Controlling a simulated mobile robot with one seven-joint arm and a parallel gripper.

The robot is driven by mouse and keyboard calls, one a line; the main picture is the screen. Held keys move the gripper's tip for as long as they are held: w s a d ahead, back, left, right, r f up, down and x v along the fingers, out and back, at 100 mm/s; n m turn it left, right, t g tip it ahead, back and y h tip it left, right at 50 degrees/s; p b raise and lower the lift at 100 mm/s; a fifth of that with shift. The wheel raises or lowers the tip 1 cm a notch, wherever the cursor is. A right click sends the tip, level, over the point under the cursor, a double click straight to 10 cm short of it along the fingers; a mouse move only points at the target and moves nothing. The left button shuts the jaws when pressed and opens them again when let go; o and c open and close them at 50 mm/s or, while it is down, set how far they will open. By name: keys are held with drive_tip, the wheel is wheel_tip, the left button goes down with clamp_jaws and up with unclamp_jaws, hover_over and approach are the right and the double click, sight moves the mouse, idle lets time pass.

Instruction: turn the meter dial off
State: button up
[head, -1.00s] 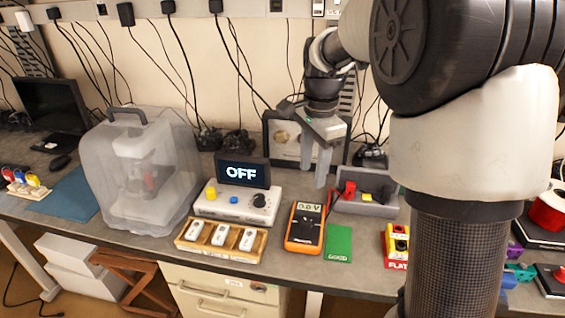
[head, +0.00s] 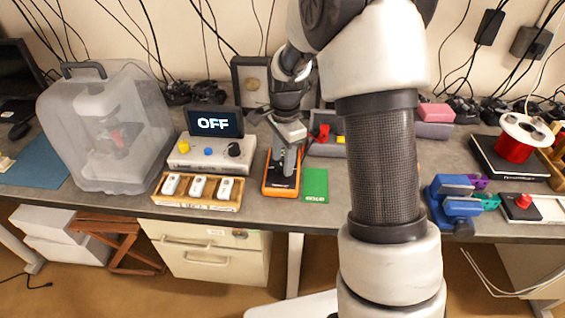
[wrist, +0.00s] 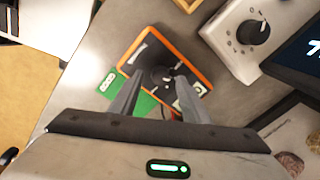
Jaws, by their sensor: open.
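The orange-and-black meter (head: 270,182) lies on the bench in the head view, partly hidden by my gripper. In the wrist view the meter (wrist: 140,48) shows its orange rim and a dark round dial (wrist: 161,76) on its face. My gripper (head: 286,168) points down over the meter. In the wrist view its two fingers (wrist: 154,88) are apart, one on each side of the dial as seen from there, with nothing held. I cannot tell whether the fingertips touch the meter. The dial's pointer setting is too small to read.
A green card (head: 315,185) lies right of the meter. A white box with an OFF screen (head: 213,123) and a wooden tray of white remotes (head: 199,203) stand to its left. A grey bin (head: 325,149) sits behind. A blue vise (head: 452,203) stands further right.

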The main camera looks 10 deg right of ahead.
drive_tip(key=shift+f, duration=0.85)
drive_tip(key=c, duration=1)
drive_tip(key=shift+c, duration=0.2)
drive_tip(key=shift+w+n, duration=0.1)
drive_tip(key=shift+n, duration=0.2)
drive_tip(key=n, duration=0.3)
drive_tip(key=shift+n, duration=2.6)
